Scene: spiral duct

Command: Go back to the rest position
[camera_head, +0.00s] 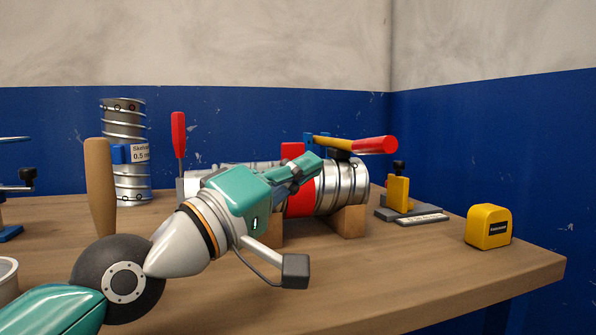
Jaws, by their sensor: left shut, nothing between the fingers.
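My left arm comes in from the lower left, teal and white, and ends in my left gripper (306,167). The gripper is shut and empty, its fingers pointing up and right. It appears in front of a silver spiral duct (345,188) lying on wooden blocks (349,222). The duct has a red band (301,199), partly hidden by my gripper. I cannot tell whether the fingers touch the duct. A tool with a red and yellow handle (370,145) lies across the top of the duct. My right gripper is not in view.
An upright spiral duct (125,165), a wooden handle (100,185) and a red-handled screwdriver (178,135) stand at the left. A yellow clamp-like tool (398,193) and a yellow tape measure (489,227) are at the right. The front right of the wooden bench (430,275) is clear.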

